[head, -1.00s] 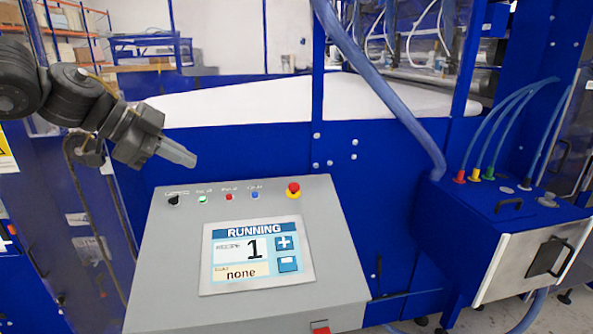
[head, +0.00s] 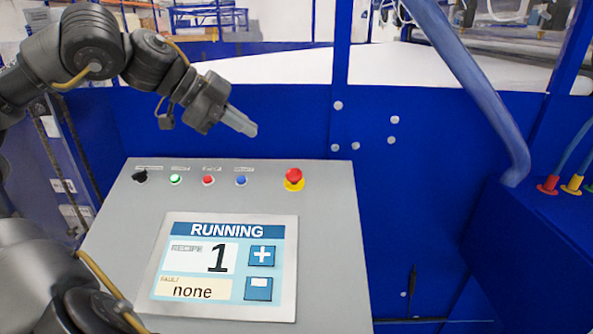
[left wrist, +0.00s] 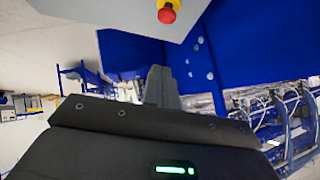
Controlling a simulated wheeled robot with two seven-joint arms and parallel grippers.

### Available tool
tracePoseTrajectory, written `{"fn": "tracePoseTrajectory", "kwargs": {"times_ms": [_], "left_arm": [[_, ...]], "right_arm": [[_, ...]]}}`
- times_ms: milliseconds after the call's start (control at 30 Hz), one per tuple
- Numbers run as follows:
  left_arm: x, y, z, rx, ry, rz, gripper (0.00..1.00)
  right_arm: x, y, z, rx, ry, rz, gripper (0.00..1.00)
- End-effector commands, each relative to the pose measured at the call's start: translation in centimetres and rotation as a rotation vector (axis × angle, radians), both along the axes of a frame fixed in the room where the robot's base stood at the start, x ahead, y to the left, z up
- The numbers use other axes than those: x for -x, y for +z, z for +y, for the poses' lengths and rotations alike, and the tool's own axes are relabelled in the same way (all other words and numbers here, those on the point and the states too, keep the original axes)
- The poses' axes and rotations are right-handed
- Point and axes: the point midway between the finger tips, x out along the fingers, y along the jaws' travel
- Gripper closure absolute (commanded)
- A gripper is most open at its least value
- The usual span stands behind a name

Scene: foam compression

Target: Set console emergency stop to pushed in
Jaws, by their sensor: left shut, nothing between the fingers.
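The console emergency stop (head: 293,177) is a red mushroom button on a yellow base at the top right of the grey console (head: 335,240). It also shows at the top of the left wrist view (left wrist: 167,13). Its red head stands above the yellow base. My left gripper (head: 252,129) is shut and empty, up and to the left of the button and apart from it. Its closed fingers show in the left wrist view (left wrist: 161,88). The console screen (head: 228,265) reads RUNNING, recipe 1, fault none. My right gripper is not in view.
A black knob (head: 140,176) and the green (head: 175,179), red (head: 208,180) and blue (head: 241,180) buttons sit left of the emergency stop. A blue machine panel (head: 290,120) stands behind the console. A thick blue hose (head: 470,85) runs down at right.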

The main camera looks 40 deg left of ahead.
Motion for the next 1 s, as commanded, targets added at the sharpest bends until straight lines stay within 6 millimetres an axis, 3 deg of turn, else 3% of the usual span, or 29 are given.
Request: {"fn": "tracePoseTrajectory", "kwargs": {"times_ms": [67,567,1000], "left_arm": [[-0.1,-0.7,-0.1,0.000,-0.001,0.000,1.00],[-1.0,-1.0,-0.7,-0.001,-0.012,0.005,1.00],[-5.1,-5.5,-3.4,0.000,-0.008,0.009,1.00]], "right_arm": [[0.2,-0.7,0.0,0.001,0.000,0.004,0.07],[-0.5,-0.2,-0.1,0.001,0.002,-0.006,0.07],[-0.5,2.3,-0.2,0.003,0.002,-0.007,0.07]]}}
